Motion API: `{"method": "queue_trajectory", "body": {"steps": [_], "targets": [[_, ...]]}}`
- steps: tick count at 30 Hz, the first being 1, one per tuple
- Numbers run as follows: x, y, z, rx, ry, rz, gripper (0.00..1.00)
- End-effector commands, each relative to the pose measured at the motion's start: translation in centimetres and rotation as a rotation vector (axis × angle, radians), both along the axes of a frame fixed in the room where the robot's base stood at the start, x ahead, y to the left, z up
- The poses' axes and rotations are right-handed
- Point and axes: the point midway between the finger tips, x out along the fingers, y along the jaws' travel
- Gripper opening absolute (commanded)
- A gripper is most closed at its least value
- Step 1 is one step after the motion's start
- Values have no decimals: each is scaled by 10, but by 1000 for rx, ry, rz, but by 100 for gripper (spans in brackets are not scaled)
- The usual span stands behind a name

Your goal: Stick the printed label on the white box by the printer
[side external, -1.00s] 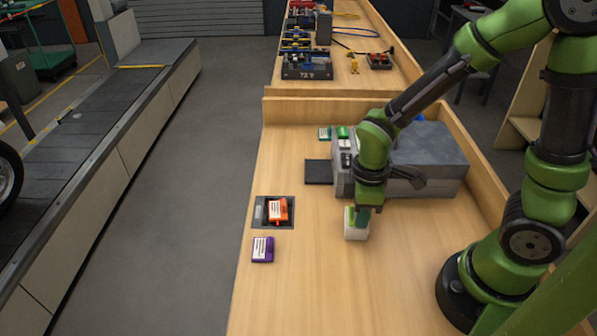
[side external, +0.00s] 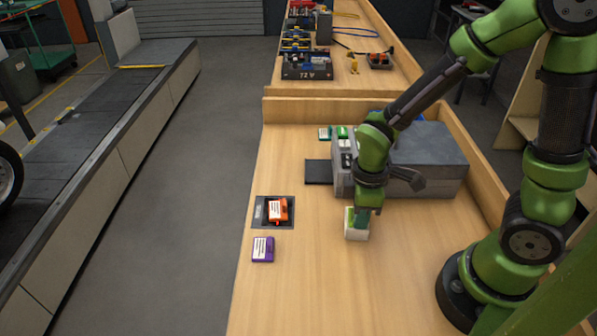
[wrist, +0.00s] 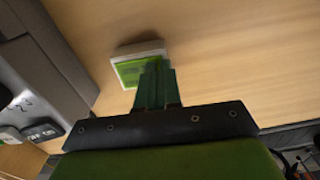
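The small white box (side external: 356,235) stands on the wooden bench in front of the grey printer (side external: 425,160). In the wrist view the white box (wrist: 150,47) has a bright green label (wrist: 130,72) lying on its top face. The label's edge also shows in the side view (side external: 349,216). My gripper (side external: 361,211) points down at the top of the box. In the wrist view its dark green fingers (wrist: 155,70) are side by side with no gap visible, and their tips overlap the label. I cannot tell whether they touch it. The fingers hide part of the label.
An orange labelled box (side external: 278,209) sits on a dark pad (side external: 260,214) at the left, with a purple box (side external: 263,249) in front of it. A green-and-white box (side external: 325,133) lies behind the black plate (side external: 318,172). The bench's front is clear.

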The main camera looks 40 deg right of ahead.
Motion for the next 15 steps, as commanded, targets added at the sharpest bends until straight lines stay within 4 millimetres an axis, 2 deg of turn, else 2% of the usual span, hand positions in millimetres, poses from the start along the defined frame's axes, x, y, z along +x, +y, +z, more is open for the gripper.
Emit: {"method": "queue_trajectory", "body": {"steps": [14, 15], "targets": [[-1, 0, -1, -1, 3, 0, 0], [-1, 0, -1, -1, 3, 0, 6]]}}
